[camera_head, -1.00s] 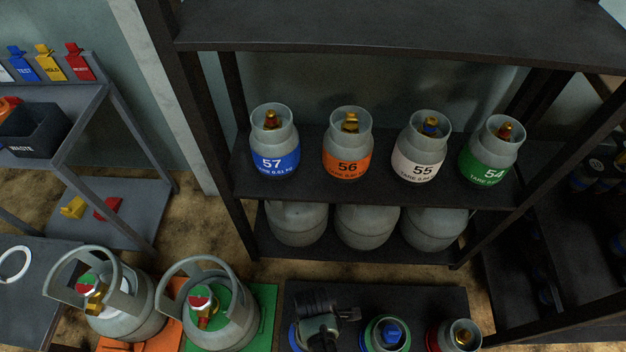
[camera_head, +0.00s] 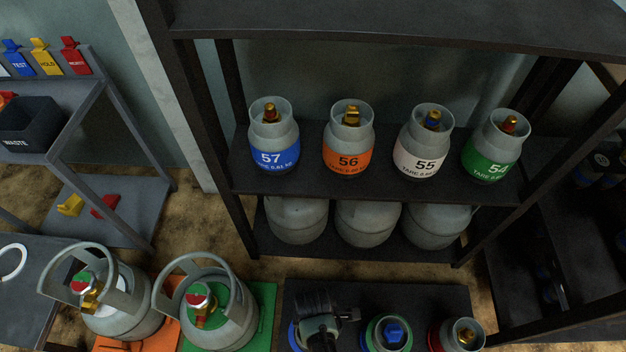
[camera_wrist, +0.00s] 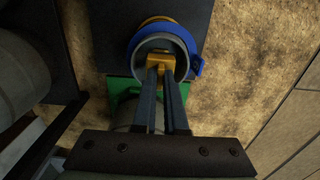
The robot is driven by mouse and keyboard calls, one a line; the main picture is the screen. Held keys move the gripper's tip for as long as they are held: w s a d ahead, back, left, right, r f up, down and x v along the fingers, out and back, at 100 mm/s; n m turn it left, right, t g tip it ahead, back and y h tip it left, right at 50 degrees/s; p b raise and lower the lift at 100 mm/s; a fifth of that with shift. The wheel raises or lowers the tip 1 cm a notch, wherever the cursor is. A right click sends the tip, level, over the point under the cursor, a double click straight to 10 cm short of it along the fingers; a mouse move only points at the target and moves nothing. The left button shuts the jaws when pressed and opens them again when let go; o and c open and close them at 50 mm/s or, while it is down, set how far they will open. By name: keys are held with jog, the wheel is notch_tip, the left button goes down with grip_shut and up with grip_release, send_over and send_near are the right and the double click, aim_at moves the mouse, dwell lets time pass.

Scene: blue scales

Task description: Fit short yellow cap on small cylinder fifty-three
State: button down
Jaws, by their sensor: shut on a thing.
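In the wrist view my gripper (camera_wrist: 160,72) is shut on the short yellow cap (camera_wrist: 157,60). The cap is inside the grey collar of a small cylinder (camera_wrist: 182,70) with a blue band. I cannot tell whether it is seated on the valve. No number shows on this cylinder, so I cannot read that it is fifty-three. In the head view my gripper (camera_head: 320,332) is over the left end of the low dark bench, hiding most of this cylinder; a blue edge (camera_head: 293,336) shows beside it.
Close right on the bench (camera_head: 430,295) stand a green-banded cylinder with a blue cap (camera_head: 388,333) and a red-banded one (camera_head: 463,335). Two larger handled cylinders (camera_head: 112,305) (camera_head: 215,315) stand to the left. Cylinders 57 to 54 line the shelf (camera_head: 375,185) behind.

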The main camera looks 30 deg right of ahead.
jog(key=shift+f, duration=0.3)
jog(key=c, duration=0.9)
grip_release()
jog(key=shift+r, duration=0.1)
notch_tip(320, 180, up, 13)
jog(key=p, duration=0.7)
